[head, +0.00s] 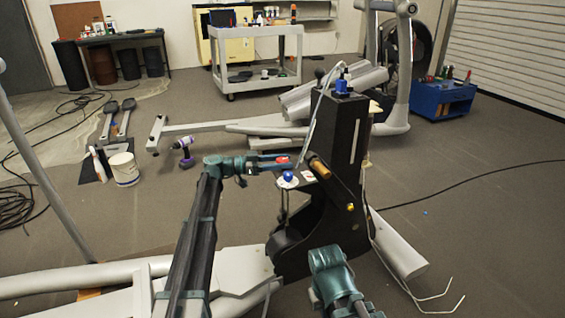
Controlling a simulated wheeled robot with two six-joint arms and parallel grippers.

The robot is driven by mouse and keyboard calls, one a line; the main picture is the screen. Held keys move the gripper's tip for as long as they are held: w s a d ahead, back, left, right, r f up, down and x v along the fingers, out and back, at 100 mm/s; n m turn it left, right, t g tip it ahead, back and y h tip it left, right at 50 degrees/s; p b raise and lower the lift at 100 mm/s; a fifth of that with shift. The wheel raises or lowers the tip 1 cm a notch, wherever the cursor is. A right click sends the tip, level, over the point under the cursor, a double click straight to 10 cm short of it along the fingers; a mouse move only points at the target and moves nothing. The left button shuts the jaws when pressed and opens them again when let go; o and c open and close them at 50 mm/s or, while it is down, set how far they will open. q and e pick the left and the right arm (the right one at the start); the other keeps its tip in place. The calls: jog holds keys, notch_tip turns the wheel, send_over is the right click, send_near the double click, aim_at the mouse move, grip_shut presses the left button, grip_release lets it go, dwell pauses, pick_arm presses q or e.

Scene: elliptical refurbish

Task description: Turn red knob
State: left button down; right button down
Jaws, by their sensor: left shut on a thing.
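The red knob (283,160) shows as a small red patch on the side of the upright black console (345,135) of a partly dismantled elliptical. My left gripper (280,162) reaches in from the left at the knob's height and is shut on it. The fingers partly cover the knob, so its angle cannot be read. Part of my right arm shows at the bottom centre, but its gripper is not visible.
A blue knob on a white disc (287,178) sits just below the red knob. An orange-brown cylinder (319,168) sticks out close to its right. A grey cable hangs down the console. A drill (183,152) and white bucket (124,169) stand left on the floor.

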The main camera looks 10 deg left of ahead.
pick_arm(q)
jog(key=shift+w+m+g, duration=0.1)
jog(key=shift+m+g, duration=0.4)
jog(key=shift+g, duration=0.6)
jog(key=shift+c, duration=1.5)
grip_release()
jog(key=s+a, duration=0.2)
jog(key=a, duration=1.1)
jog(key=shift+s+a, duration=0.2)
jog(key=shift+a, duration=0.15)
jog(key=shift+d, duration=0.1)
